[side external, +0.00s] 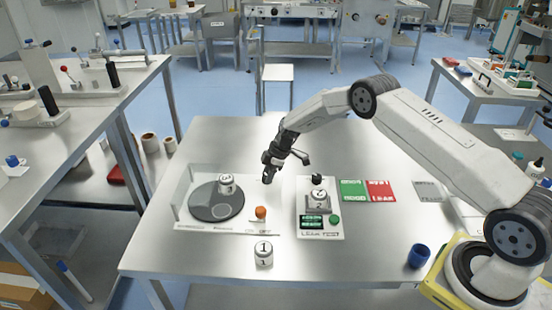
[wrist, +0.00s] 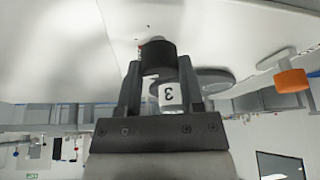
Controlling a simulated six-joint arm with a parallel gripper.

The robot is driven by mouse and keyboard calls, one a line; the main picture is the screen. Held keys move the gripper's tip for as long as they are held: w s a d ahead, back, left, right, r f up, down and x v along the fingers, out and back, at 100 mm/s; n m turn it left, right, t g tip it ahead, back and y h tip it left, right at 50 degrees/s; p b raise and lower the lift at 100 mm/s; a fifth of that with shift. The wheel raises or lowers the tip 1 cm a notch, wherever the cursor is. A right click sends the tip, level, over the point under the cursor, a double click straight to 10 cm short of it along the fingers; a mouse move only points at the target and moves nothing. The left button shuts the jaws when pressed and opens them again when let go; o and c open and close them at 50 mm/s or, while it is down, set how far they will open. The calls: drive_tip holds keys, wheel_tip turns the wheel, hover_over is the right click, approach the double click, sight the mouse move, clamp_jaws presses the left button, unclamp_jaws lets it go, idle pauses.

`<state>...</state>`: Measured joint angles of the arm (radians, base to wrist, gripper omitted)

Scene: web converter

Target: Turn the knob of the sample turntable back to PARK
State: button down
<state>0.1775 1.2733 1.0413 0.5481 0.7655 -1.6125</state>
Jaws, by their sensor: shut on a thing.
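The sample turntable is a grey disc (side external: 216,203) on a white base at the left of the table. A white canister (side external: 226,184) stands on the disc. In the wrist view, a canister marked 3 (wrist: 169,97) shows behind my fingers beside the grey disc (wrist: 212,76). My gripper (side external: 268,174) points down at the back right of the turntable base. In the wrist view, my gripper (wrist: 160,78) is shut on a dark round knob (wrist: 159,57). The knob's markings, including PARK, cannot be read. An orange knob (side external: 261,212) stands on the base's front right, apart from my gripper.
The leak test unit (side external: 334,233) stands to the right with a canister (side external: 319,196) on it. Green (side external: 352,190) and red (side external: 381,191) mats lie beyond it. A canister marked 1 (side external: 264,254) stands in front. A blue cup (side external: 419,256) is at the front right.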

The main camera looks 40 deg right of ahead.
drive_tip(key=n+g, duration=0.2)
drive_tip(key=n, duration=0.4)
drive_tip(key=shift+f, duration=0.15)
drive_tip(key=shift+g, duration=0.3)
drive_tip(key=shift+c, duration=1.1)
unclamp_jaws()
drive_tip(key=shift+w+d+r, duration=0.1)
drive_tip(key=shift+r, duration=0.1)
drive_tip(key=v, duration=0.7)
drive_tip(key=shift+d+r, duration=0.2)
drive_tip(key=shift+d, duration=0.05)
drive_tip(key=shift+r, duration=0.1)
